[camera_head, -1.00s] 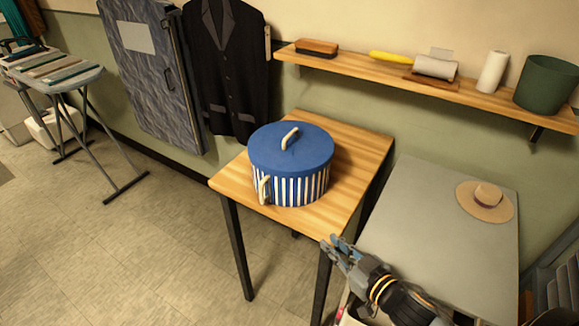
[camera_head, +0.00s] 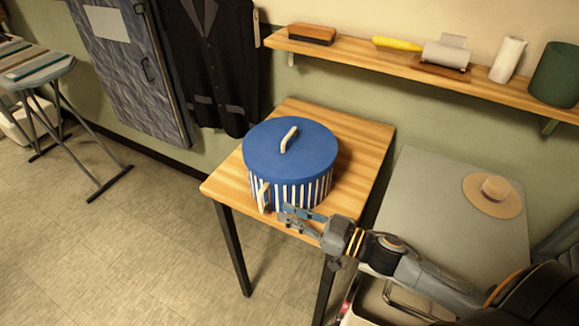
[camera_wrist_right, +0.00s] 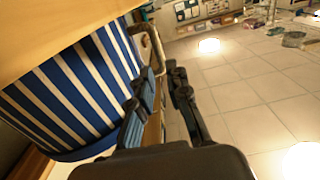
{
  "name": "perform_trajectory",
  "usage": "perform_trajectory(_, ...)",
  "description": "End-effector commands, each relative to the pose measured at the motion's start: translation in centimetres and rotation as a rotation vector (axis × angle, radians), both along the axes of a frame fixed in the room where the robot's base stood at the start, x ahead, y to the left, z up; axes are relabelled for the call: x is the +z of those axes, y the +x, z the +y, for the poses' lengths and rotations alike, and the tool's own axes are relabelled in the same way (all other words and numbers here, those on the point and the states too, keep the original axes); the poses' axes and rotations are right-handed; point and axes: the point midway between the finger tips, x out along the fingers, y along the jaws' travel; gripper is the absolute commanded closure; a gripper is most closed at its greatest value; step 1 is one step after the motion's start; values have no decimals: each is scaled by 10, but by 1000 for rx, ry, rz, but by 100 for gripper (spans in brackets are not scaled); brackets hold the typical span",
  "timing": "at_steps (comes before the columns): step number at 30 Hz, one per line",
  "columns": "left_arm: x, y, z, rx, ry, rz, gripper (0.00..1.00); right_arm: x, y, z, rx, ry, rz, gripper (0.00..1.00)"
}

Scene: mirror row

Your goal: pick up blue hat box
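The blue hat box (camera_head: 291,160) stands upright on the wooden table. It has a flat blue lid with a pale handle on top, blue and white striped sides, and a pale side handle (camera_head: 264,196) facing the front. My right gripper (camera_head: 288,217) is open, low at the front of the box, just right of the side handle. In the right wrist view the striped side (camera_wrist_right: 75,85) fills the left, and the side handle (camera_wrist_right: 150,45) shows just beyond the fingertips; I cannot tell whether they touch it. My left gripper is out of view.
The wooden table (camera_head: 345,130) is bare behind and right of the box. A grey table (camera_head: 420,190) with a straw hat (camera_head: 492,195) adjoins on the right. A wall shelf (camera_head: 390,65) runs above. Floor is clear at the left front.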

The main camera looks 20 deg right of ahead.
Motion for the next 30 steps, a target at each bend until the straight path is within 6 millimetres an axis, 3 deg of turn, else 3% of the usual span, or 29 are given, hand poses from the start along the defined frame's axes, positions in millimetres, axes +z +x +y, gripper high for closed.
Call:
perform_trajectory(5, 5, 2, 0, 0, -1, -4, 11, 1, 19, 14, -1, 1, -1, 84)
perform_trajectory(13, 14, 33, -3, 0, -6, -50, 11, 2, 34, 25, -3, 1, -2, 84)
perform_trajectory(21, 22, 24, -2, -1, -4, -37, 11, 1, 62, 47, -2, 1, -1, 84)
perform_trajectory(30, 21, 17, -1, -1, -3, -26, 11, -1, 65, 50, -1, -1, 1, 84)
